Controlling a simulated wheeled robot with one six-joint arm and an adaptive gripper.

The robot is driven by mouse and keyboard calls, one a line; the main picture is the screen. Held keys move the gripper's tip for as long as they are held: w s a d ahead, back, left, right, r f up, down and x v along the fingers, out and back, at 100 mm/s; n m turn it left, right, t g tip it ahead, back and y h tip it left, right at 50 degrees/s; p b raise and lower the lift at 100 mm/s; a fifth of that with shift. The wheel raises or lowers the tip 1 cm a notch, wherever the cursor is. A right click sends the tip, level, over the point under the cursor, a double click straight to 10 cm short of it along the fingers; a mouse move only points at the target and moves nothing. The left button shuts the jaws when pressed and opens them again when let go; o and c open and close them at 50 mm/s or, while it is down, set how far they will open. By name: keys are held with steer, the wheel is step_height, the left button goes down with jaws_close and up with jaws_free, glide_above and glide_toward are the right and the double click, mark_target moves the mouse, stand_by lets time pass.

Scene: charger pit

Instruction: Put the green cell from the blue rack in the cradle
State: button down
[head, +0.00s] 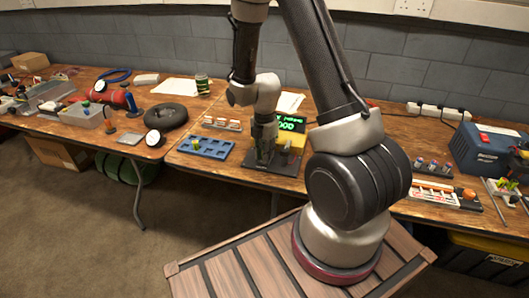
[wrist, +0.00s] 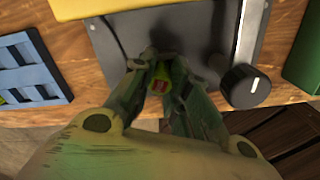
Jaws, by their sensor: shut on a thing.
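My gripper (wrist: 156,88) is shut on a green cell (wrist: 161,80) with a red mark on its end, seen between the fingers in the wrist view. In the head view my gripper (head: 262,158) points down over a dark base plate (head: 284,167); the plate shows in the wrist view (wrist: 130,42) too. The held cell is hidden in the head view. The cradle cannot be made out apart from the plate; the fingers cover that spot. I cannot tell whether the cell touches it. The blue rack (head: 213,150) lies left of the plate, with another green piece (head: 196,143) in it.
A yellow block (head: 292,138) and a display with green text (head: 291,124) stand behind the plate. A black knob (wrist: 245,86) sits close right of my fingers in the wrist view. A white-and-orange rack (head: 221,124) lies behind the blue rack.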

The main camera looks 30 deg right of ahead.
steer(key=c, duration=1.3)
jaws_free()
steer(key=shift+r, duration=3.5)
